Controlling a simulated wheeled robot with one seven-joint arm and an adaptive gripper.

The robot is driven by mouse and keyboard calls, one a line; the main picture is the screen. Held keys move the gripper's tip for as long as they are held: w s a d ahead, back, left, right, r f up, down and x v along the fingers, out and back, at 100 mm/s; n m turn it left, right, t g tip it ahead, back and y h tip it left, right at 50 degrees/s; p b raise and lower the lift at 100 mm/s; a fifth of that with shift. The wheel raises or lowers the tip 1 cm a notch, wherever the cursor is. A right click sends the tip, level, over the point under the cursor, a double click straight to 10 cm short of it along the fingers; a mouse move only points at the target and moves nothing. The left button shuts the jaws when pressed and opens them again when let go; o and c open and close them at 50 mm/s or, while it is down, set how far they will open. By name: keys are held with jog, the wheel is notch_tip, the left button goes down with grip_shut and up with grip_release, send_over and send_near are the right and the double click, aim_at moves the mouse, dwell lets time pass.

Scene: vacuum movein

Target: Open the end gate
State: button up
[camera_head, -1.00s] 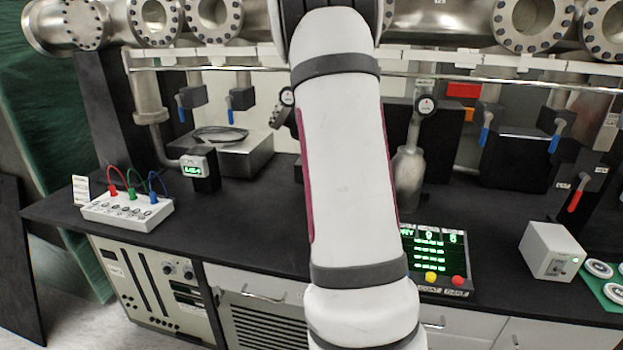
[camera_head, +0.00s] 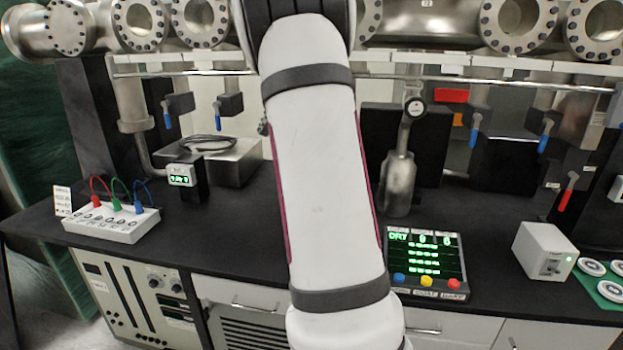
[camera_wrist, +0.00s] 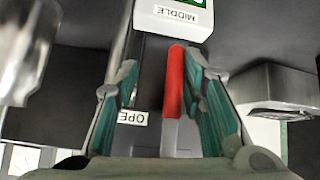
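In the wrist view, my gripper (camera_wrist: 160,80) has its two teal-padded fingers spread, with a red lever handle (camera_wrist: 174,85) in the gap between them. The handle lies nearer the right finger, with a clear gap to the left finger; whether it touches the right one I cannot tell. A pale shank continues from the handle. An upside-down label starting "OPE" (camera_wrist: 132,117) is partly hidden by the left finger. In the head view my gripper is hidden, and my arm covers the middle. A red-handled lever (camera_head: 566,194) shows at the right there; I cannot tell whether it is the same one.
A white box labelled "MIDDLE" (camera_wrist: 175,16) is close beyond the fingertips. A grey metal body (camera_wrist: 275,88) lies at the right of the wrist view. Blue-handled levers (camera_head: 474,130) hang beneath the pipes. The black bench carries a button panel (camera_head: 425,262) and a white box (camera_head: 543,250).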

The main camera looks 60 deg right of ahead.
jog(key=shift+w+a, duration=0.1)
jog(key=shift+w, duration=0.05)
dwell(0.3)
jog(key=shift+a+r, duration=0.2)
jog(key=v, duration=1.1)
jog(key=shift+s, duration=0.2)
jog(key=shift+a+r, duration=0.1)
jog(key=shift+r, duration=0.05)
